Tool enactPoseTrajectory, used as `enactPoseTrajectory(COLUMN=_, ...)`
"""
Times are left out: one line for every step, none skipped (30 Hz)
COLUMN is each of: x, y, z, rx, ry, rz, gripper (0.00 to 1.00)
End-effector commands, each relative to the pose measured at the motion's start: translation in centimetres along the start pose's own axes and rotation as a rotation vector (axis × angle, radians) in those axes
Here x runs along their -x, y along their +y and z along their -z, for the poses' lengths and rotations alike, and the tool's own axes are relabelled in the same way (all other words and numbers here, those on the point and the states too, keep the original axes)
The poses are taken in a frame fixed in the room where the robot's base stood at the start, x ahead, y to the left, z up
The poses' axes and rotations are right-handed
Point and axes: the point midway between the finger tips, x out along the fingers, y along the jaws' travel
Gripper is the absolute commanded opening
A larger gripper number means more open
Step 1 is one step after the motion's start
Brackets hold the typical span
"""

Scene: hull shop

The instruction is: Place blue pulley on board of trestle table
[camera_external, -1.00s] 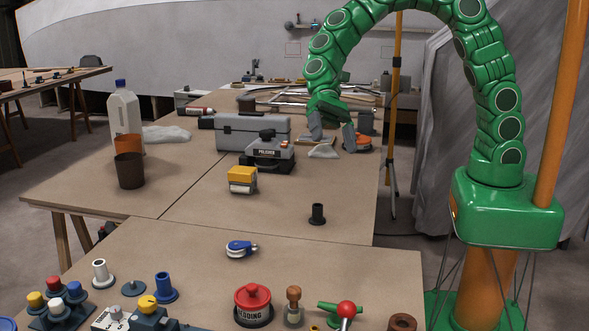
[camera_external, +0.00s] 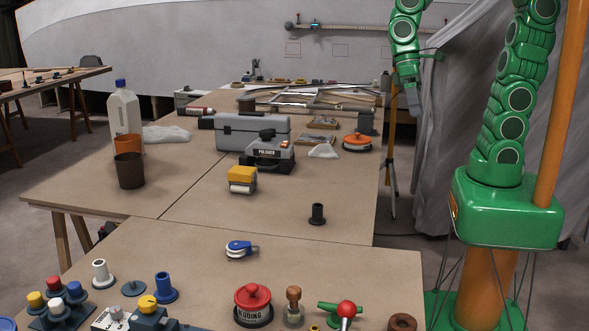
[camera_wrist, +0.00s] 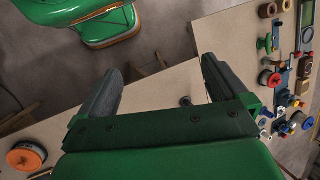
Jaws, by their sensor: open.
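The blue pulley (camera_external: 241,249), a small blue and white block, lies on the near brown table board (camera_external: 345,262). I cannot make it out in the wrist view, where my gripper may hide it. The long table board (camera_external: 285,210) stands on wooden trestle legs. Another wooden-legged table (camera_external: 48,80) stands at the far left with small items on it.
A black flanged bush (camera_external: 317,214), yellow block (camera_external: 242,180), grey toolbox (camera_external: 235,131), polisher (camera_external: 268,155) and orange disc (camera_external: 357,142) stand on the long board. A red pot (camera_external: 253,306) and several fittings crowd the near edge. Bare board surrounds the pulley.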

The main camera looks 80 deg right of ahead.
Motion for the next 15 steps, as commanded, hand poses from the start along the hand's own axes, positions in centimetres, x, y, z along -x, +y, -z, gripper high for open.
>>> enactPoseTrajectory(x=0.2, y=1.1, z=-0.9, rx=0.013, ry=0.016, rz=-0.028, gripper=1.0)
enactPoseTrajectory(x=0.2, y=1.7, z=-1.4, rx=0.02, ry=0.023, rz=-0.044, gripper=1.0)
enactPoseTrajectory(x=0.3, y=2.6, z=-2.1, rx=0.03, ry=0.033, rz=-0.067, gripper=1.0)
enactPoseTrajectory(x=0.4, y=3.3, z=-2.5, rx=0.037, ry=0.039, rz=-0.084, gripper=1.0)
enactPoseTrajectory(x=0.4, y=3.9, z=-3.0, rx=0.042, ry=0.045, rz=-0.101, gripper=1.0)
enactPoseTrajectory(x=0.5, y=4.8, z=-3.6, rx=0.05, ry=0.054, rz=-0.125, gripper=1.0)
enactPoseTrajectory(x=0.6, y=5.4, z=-4.1, rx=0.057, ry=0.063, rz=-0.141, gripper=1.0)
enactPoseTrajectory(x=0.7, y=6.0, z=-4.6, rx=0.062, ry=0.069, rz=-0.158, gripper=1.0)
enactPoseTrajectory(x=0.8, y=6.9, z=-5.2, rx=0.068, ry=0.076, rz=-0.18, gripper=1.0)
enactPoseTrajectory(x=0.8, y=7.5, z=-5.6, rx=0.072, ry=0.081, rz=-0.196, gripper=1.0)
enactPoseTrajectory(x=0.9, y=8.1, z=-6.0, rx=0.075, ry=0.086, rz=-0.212, gripper=1.0)
enactPoseTrajectory(x=1.0, y=8.9, z=-6.5, rx=0.076, ry=0.093, rz=-0.232, gripper=1.0)
enactPoseTrajectory(x=1.0, y=9.4, z=-6.9, rx=0.077, ry=0.098, rz=-0.245, gripper=1.0)
enactPoseTrajectory(x=1.1, y=9.9, z=-7.2, rx=0.079, ry=0.101, rz=-0.259, gripper=1.0)
enactPoseTrajectory(x=1.1, y=10.4, z=-7.6, rx=0.081, ry=0.104, rz=-0.273, gripper=1.0)
